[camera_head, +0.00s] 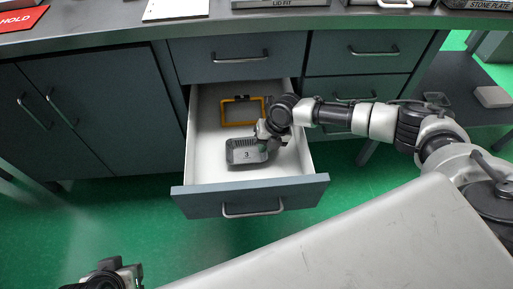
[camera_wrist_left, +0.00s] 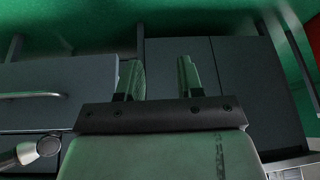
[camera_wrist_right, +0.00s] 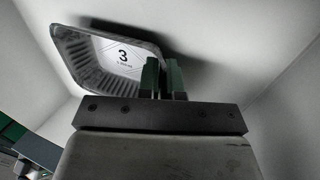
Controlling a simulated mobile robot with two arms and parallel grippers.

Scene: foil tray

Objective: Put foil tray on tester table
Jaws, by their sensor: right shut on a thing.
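The foil tray (camera_head: 243,152), a small grey tray with ribbed sides and a "3" on its base, is inside the open drawer. My right gripper (camera_head: 268,143) reaches down into the drawer at the tray's right side. In the right wrist view the right gripper (camera_wrist_right: 164,75) is shut on the rim of the foil tray (camera_wrist_right: 85,62). My left gripper (camera_wrist_left: 161,78) is open and empty in front of the cabinet fronts. Its wrist shows at the lower left of the head view. Which surface is the tester table I cannot tell.
The open drawer (camera_head: 205,172) has raised walls around the tray. An orange frame (camera_head: 224,113) lies behind the tray. The grey counter (camera_head: 110,28) above carries a red HOLD sign (camera_head: 20,18), a white sheet (camera_head: 176,9) and boxes along its back. A low dark table (camera_head: 459,95) stands at the right.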

